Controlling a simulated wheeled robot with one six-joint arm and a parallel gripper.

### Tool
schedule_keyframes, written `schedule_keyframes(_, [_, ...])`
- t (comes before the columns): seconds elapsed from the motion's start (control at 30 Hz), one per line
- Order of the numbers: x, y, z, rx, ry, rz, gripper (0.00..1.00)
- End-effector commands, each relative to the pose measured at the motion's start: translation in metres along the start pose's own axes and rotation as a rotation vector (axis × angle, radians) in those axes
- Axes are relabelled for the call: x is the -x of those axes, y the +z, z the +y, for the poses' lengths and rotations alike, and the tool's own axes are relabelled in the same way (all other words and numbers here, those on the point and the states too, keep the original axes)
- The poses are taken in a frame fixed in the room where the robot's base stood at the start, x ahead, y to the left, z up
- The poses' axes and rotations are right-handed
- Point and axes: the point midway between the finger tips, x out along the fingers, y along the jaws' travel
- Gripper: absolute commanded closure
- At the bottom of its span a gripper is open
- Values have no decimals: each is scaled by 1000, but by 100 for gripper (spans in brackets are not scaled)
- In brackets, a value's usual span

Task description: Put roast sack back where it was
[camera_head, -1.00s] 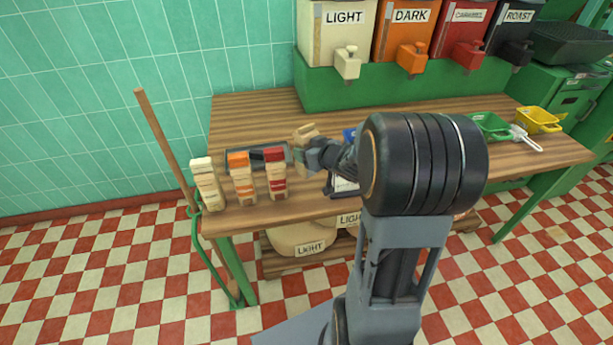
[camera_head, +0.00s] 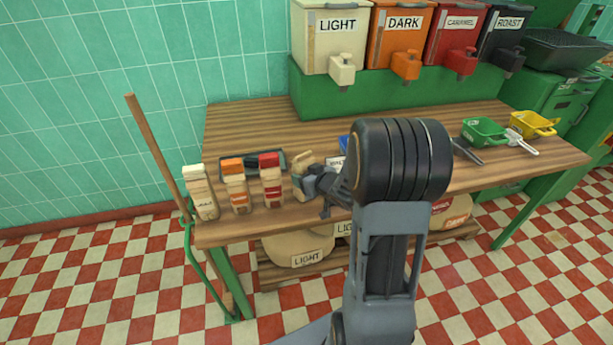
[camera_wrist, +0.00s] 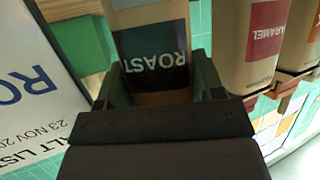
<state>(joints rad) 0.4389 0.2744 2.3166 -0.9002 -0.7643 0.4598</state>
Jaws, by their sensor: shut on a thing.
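The roast sack (camera_wrist: 152,45), a tan paper sack with a dark ROAST label, is between the fingers of my gripper (camera_wrist: 160,85) in the wrist view. My gripper (camera_head: 307,182) is shut on it. In the head view the sack (camera_head: 301,163) is small and partly hidden by my gripper, just right of the red-topped caramel sack (camera_head: 271,183). The caramel sack also shows at the right of the wrist view (camera_wrist: 258,55). I cannot tell whether the roast sack touches the table (camera_head: 250,118).
The orange-topped sack (camera_head: 237,188) and cream-topped sack (camera_head: 202,193) stand left in the row. A dark tray (camera_head: 222,165) lies behind them. A printed sheet (camera_wrist: 30,95) is left of my gripper. Green (camera_head: 483,130) and yellow (camera_head: 533,123) scoops lie at the right.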

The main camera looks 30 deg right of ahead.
Motion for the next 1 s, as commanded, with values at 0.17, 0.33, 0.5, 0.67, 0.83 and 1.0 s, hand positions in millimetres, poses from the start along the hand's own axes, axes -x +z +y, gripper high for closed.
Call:
schedule_keyframes(0.17, [-1,3,0,0,0,0,35])
schedule_keyframes(0.33, [-1,3,0,0,-1,0,28])
schedule_keyframes(0.5, [0,0,0,0,0,0,28])
schedule_keyframes(0.67, [15,-2,1,0,2,0,28])
schedule_keyframes(0.83, [50,-3,1,0,5,2,28])
schedule_keyframes(1.0, [87,-3,1,-1,6,1,28])
